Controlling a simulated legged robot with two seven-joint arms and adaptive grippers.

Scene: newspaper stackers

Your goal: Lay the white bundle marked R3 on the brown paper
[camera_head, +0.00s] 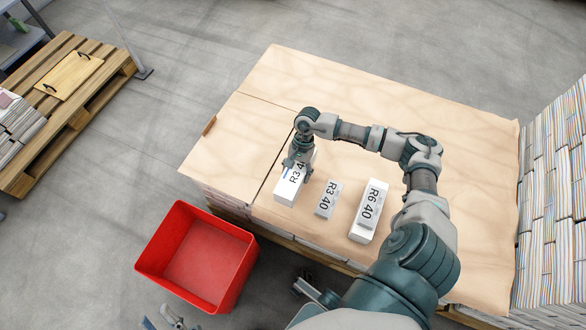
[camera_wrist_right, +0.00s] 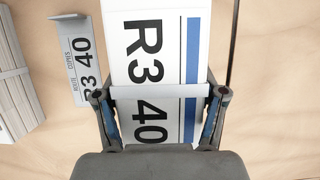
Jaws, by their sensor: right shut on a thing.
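The white bundle marked R3 40 (camera_head: 287,188) is at the front of the brown paper (camera_head: 400,95), just right of its dark seam. My right gripper (camera_head: 298,160) is shut on this bundle from above. In the right wrist view the bundle (camera_wrist_right: 155,70) sits between the two fingers (camera_wrist_right: 160,98), with a blue stripe along one side. I cannot tell whether its underside touches the paper. My left gripper (camera_head: 160,317) is at the bottom left edge, partly cut off, empty, with its fingers apart.
A grey R3 40 label piece (camera_head: 328,198) and a white bundle marked R6 40 (camera_head: 369,205) are to the right on the paper. A red bin (camera_head: 240,262) stands on the floor in front. Newspaper stacks (camera_head: 555,190) stand at right. The paper's back half is clear.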

